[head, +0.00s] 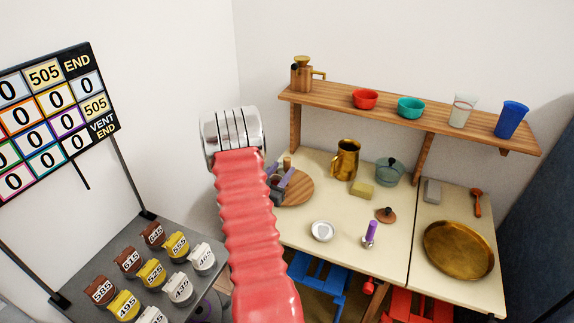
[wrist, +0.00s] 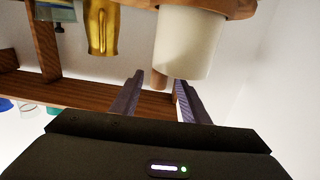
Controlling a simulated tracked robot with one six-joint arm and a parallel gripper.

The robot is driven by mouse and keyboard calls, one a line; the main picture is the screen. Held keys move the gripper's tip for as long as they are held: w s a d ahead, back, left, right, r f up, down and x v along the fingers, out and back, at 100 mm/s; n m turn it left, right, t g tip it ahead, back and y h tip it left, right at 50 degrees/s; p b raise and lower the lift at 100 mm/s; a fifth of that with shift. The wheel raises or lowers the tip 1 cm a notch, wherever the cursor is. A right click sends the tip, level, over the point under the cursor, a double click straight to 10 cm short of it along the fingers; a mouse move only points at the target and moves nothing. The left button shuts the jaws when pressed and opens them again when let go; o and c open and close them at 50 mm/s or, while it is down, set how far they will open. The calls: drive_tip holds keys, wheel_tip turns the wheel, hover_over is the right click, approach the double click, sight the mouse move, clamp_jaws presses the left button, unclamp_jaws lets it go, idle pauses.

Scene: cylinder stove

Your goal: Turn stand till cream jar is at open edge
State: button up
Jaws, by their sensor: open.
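The turning stand (head: 300,191) is a round wooden board at the back left of the cream table, partly hidden by my arm. Its edge also shows at the top of the upside-down wrist view (wrist: 238,8). A cream-white jar (wrist: 190,42) is on the stand there; in the head view my arm hides it. A brown wooden upright piece (wrist: 158,78) shows beside and partly behind the jar. My gripper (wrist: 157,79) is open, with its fingers on either side of that piece in the picture; contact cannot be told. In the head view my gripper (head: 279,180) overlaps the stand's left side.
A brass jug (head: 346,160), yellow block (head: 362,190), glass pot (head: 390,173), white dish (head: 322,231) and purple-handled tool (head: 370,235) stand right of the stand. A wooden shelf (head: 400,116) runs above. A rack of numbered jars (head: 152,272) is at left.

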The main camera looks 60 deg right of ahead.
sight(285, 166)
drive_tip(key=shift+d, duration=2.25)
drive_tip(key=shift+c, duration=0.6)
clamp_jaws()
